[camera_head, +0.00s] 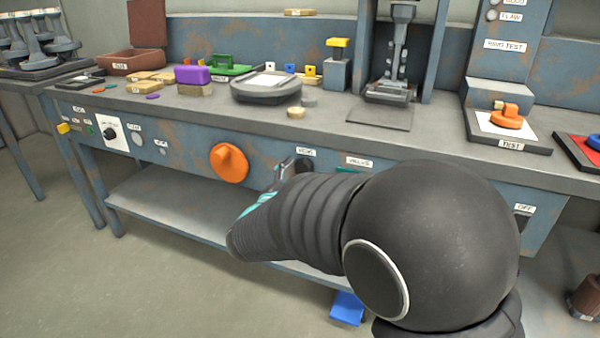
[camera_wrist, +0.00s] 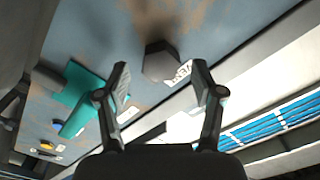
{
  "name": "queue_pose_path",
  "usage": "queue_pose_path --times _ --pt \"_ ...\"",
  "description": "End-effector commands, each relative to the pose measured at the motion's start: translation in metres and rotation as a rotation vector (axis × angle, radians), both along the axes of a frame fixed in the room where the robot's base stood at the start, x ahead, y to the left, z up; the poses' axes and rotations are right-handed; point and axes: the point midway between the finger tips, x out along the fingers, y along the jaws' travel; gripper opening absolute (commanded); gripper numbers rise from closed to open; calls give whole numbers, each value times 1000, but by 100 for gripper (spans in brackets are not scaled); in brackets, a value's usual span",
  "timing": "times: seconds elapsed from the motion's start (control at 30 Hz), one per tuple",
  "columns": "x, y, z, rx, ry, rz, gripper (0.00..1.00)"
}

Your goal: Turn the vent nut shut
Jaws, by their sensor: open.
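The vent nut (camera_wrist: 161,61) is a dark grey hexagonal nut on the blue-grey, rust-stained bench front in the wrist view. My gripper (camera_wrist: 160,80) is open, with one fingertip to each side of the nut's line and a visible gap on both sides. The nut appears just beyond the fingertips; I cannot tell the exact distance. A white label (camera_wrist: 181,71) sits beside the nut, partly behind the right finger. In the head view my gripper (camera_head: 287,170) is at the bench front below the VENT label (camera_head: 305,151), and my arm hides much of that area.
A teal valve handle (camera_wrist: 82,88) projects from the panel left of my gripper in the wrist view. An orange knob (camera_head: 229,162) is left of my gripper in the head view. A lower shelf (camera_head: 170,205) runs beneath, and a blue pedal (camera_head: 347,308) is on the floor.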

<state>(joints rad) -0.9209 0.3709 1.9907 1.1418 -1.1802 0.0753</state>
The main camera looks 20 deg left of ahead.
Motion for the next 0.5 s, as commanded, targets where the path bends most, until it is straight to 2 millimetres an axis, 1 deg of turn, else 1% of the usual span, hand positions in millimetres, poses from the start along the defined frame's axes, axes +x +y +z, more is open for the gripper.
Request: queue_pose_path --times 0.03,0.1,0.3,0.4,0.5 --pt "-11 2 0 0 0 4 67" --pt "-25 3 1 0 0 6 67" --pt "-64 6 0 0 0 4 67" --pt "-78 7 0 0 1 4 67" --pt "-89 8 0 0 0 3 67"
